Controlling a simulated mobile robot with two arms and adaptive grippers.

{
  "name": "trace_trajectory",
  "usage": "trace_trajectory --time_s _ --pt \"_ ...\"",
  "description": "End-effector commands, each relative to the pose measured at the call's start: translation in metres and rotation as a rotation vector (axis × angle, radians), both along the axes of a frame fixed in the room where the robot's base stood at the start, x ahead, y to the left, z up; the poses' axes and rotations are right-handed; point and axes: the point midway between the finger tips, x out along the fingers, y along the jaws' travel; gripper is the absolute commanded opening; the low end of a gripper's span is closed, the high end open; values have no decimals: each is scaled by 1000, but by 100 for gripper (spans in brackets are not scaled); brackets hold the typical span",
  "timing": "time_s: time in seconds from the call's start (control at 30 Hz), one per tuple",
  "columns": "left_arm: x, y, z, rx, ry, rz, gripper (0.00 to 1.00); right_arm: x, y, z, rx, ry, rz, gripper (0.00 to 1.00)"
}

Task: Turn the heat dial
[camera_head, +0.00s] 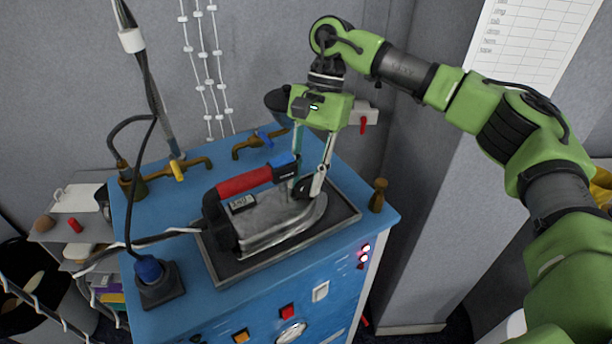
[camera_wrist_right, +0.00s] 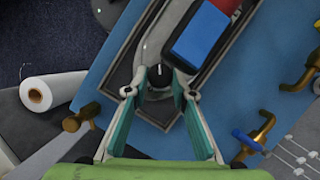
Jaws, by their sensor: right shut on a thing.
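The iron (camera_head: 280,222) has a red and blue handle and a metal body and lies on a dark tray (camera_head: 222,272) on the blue cabinet. The heat dial (camera_wrist_right: 160,75) is a small black knob with a white mark, on the iron near the blue end of the handle. My right gripper (camera_head: 306,188) reaches down from above and is shut on the dial; its two fingertips sit on either side of it in the right wrist view (camera_wrist_right: 162,89). In the head view the fingers largely hide the dial. My left gripper is not in view.
Brass taps with yellow (camera_head: 177,171) and blue (camera_head: 265,138) handles stand at the cabinet's back. A brass post (camera_head: 378,195) is right of the tray. A white roll (camera_wrist_right: 35,96) shows in the wrist view.

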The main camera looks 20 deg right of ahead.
Motion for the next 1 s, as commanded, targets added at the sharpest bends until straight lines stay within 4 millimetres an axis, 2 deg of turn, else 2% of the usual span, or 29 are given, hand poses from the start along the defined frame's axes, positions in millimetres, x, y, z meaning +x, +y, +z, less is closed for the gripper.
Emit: trace_trajectory --time_s 0.37,1.0 --pt "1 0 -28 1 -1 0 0 -1 -2 -5 3 -3 -190 2" --pt "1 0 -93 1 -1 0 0 -7 -3 -4 4 -6 -790 2"
